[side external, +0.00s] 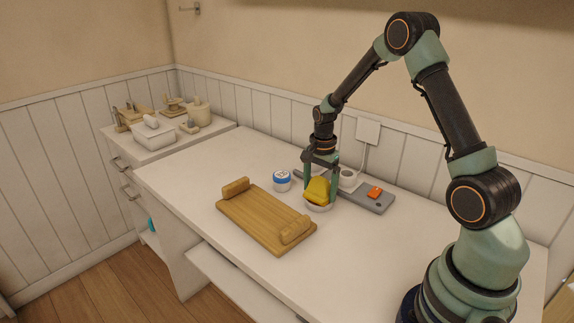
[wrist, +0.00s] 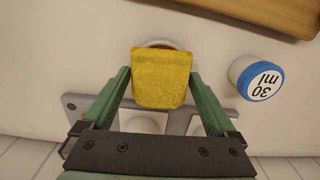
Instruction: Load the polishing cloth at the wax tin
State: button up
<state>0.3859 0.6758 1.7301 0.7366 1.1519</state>
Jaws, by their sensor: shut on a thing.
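The polishing cloth is a folded yellow pad (side external: 318,190), also large in the middle of the wrist view (wrist: 162,80). My gripper (side external: 319,194) points down and is shut on the cloth, one green finger on each side; its fingers also show in the wrist view (wrist: 160,78). Directly under the cloth is a shallow round white tin (side external: 318,208), apparently the wax tin. The cloth hides the tin's inside, and I cannot tell whether the two touch.
A white jar with a blue lid (side external: 282,181) stands just left of the tin. A wooden board with raised ends (side external: 262,220) lies in front. A grey power strip (side external: 380,203) with an orange switch lies behind. The white desktop's front right is clear.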

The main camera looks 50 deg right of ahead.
aim_at(320, 177)
jog(key=shift+r, duration=3.35)
jog(key=shift+a, duration=0.1)
